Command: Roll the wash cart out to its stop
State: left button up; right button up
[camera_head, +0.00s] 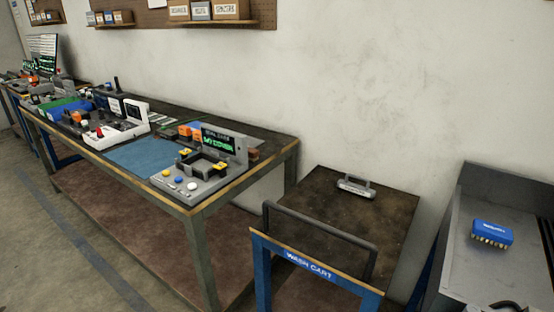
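The wash cart (398,213) stands against the wall, between the workbench and a grey metal basin. It has a dark worn top, a blue front frame labelled "WASH CART" (308,263) and a dark bar handle (318,228) along its near side. A small grey metal piece with a handle (356,185) sits at the back of its top. The cart's wheels are out of frame. No stop for the cart can be made out. Neither of my grippers can be identified in the head view; a dark curved shape at the bottom right edge is unclear.
The long workbench (233,195) on the left carries a grey test device (205,168), a white device (122,126) and a blue mat (140,155). The grey basin (455,265) on the right holds a blue brush (491,234). Open floor (55,245) lies at the lower left.

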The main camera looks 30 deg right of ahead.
aim_at(345, 247)
jog(key=z, duration=1.55)
